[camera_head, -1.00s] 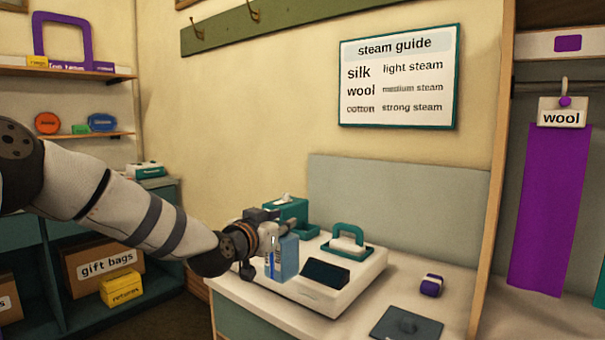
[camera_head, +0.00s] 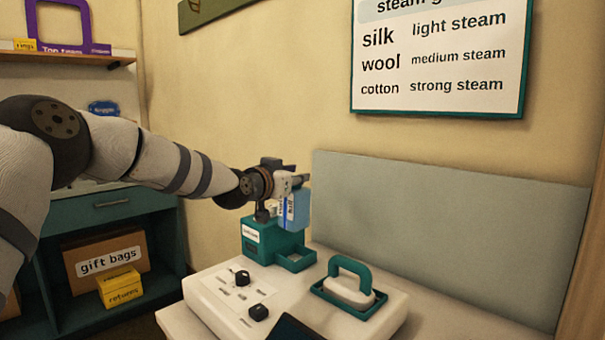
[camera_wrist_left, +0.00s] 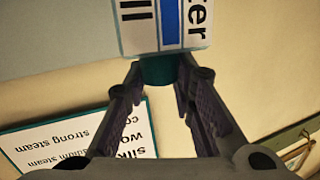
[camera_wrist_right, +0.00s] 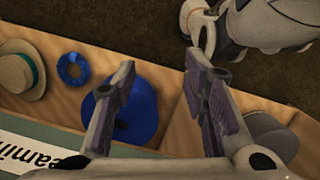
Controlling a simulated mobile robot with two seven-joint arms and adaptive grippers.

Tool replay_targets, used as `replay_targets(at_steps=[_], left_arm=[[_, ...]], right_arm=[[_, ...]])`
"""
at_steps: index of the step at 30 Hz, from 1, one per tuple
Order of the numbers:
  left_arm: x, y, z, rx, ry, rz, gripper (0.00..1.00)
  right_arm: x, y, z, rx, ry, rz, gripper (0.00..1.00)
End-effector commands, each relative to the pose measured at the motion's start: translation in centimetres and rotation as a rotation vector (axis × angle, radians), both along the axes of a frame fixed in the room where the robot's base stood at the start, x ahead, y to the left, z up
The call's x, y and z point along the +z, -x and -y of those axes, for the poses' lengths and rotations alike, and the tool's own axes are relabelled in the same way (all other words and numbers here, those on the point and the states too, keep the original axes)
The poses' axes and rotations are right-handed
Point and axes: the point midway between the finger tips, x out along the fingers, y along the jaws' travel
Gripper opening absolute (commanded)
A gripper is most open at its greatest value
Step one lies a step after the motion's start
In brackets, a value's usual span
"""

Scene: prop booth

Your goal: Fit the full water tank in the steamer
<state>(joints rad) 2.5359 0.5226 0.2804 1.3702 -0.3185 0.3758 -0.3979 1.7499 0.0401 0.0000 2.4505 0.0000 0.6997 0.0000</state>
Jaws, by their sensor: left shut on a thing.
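The water tank (camera_head: 299,209) is a light blue block with a white and blue label. My left gripper (camera_head: 297,183) is shut on its top and holds it upright. In the left wrist view the tank's label (camera_wrist_left: 145,28) shows, with its teal neck (camera_wrist_left: 159,71) between the fingers of my left gripper (camera_wrist_left: 160,76). The tank hangs at the teal housing (camera_head: 262,238) of the white steamer (camera_head: 225,308), near its open-looking teal bay (camera_head: 296,261). Whether it touches the housing I cannot tell. My right gripper (camera_wrist_right: 158,68) shows only in its wrist view, open and empty.
A teal-handled steam head (camera_head: 349,288) sits in its cradle on the steamer's right. A grey panel (camera_head: 450,235) stands behind. Shelves with a gift bags box (camera_head: 105,262) are at left. Below my right gripper lie hats, one blue (camera_wrist_right: 137,115).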

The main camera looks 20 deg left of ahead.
Motion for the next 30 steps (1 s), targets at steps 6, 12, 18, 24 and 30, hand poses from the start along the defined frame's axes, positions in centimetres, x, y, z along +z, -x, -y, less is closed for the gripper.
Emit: replay_targets(at_steps=[6, 12, 18, 24, 30], left_arm=[[-3.7, -0.2, -0.1, 0.001, -0.001, -0.011, 0.00], [-5.5, -0.1, -0.1, 0.002, -0.001, -0.007, 0.00], [-6.0, 0.0, -0.1, 0.001, -0.001, -0.002, 0.00], [-6.0, 0.0, -0.1, 0.001, -0.001, -0.002, 0.00], [-6.0, 0.0, -0.1, 0.002, -0.001, -0.002, 0.00]], right_arm=[[-1.0, 1.1, 0.0, 0.000, -0.001, -0.040, 0.40], [-1.5, 1.5, 0.0, 0.000, 0.000, -0.054, 0.40], [-1.5, 1.5, 0.0, 0.000, 0.000, -0.055, 0.40], [-1.5, 1.5, 0.0, 0.000, 0.000, -0.055, 0.40], [-1.5, 1.5, 0.0, 0.000, 0.000, -0.055, 0.40]])
